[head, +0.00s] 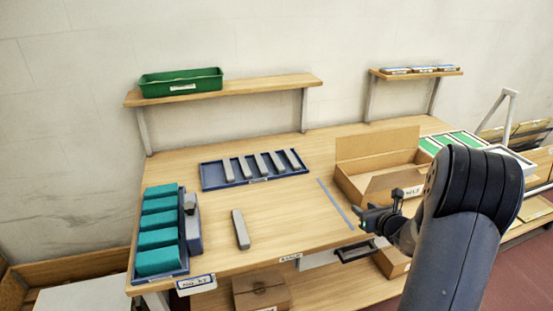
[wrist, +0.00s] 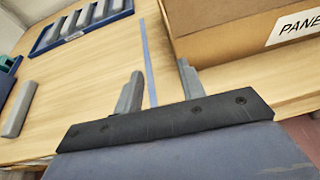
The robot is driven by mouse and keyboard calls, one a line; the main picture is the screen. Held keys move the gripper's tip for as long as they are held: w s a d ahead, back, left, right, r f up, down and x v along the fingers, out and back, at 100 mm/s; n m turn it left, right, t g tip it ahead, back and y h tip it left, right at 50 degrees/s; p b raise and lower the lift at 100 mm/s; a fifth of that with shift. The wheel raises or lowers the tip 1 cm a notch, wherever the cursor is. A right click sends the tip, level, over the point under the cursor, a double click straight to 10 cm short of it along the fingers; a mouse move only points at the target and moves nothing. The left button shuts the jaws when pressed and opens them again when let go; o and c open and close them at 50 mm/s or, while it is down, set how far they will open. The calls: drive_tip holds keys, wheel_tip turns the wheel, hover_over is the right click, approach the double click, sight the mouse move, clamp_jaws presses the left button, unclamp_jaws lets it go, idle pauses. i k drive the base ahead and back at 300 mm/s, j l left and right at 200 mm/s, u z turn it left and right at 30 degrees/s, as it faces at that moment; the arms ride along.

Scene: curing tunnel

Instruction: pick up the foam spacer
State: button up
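A loose grey bar (head: 240,229), which looks like the foam spacer, lies flat on the wooden bench left of centre, apart from other things. It also shows at the left edge of the wrist view (wrist: 18,112). Similar grey bars lie in a row in a blue tray (head: 205,186) behind it. My gripper (head: 364,217) is over the right part of the bench, right of the loose bar and in front of the cardboard box. In the wrist view its two fingers (wrist: 160,70) stand apart with nothing between them.
An open cardboard box (head: 350,188) stands close beside my gripper. A blue strip (head: 335,205) lies on the bench left of it. Several teal blocks (head: 158,234) sit in a tray at the left, beside a grey-blue device (head: 193,230). Bench between bar and strip is clear.

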sight(295, 165)
drive_tip(key=i+j, duration=0.6)
drive_tip(key=i, duration=0.15)
drive_tip(key=j+u, duration=0.05)
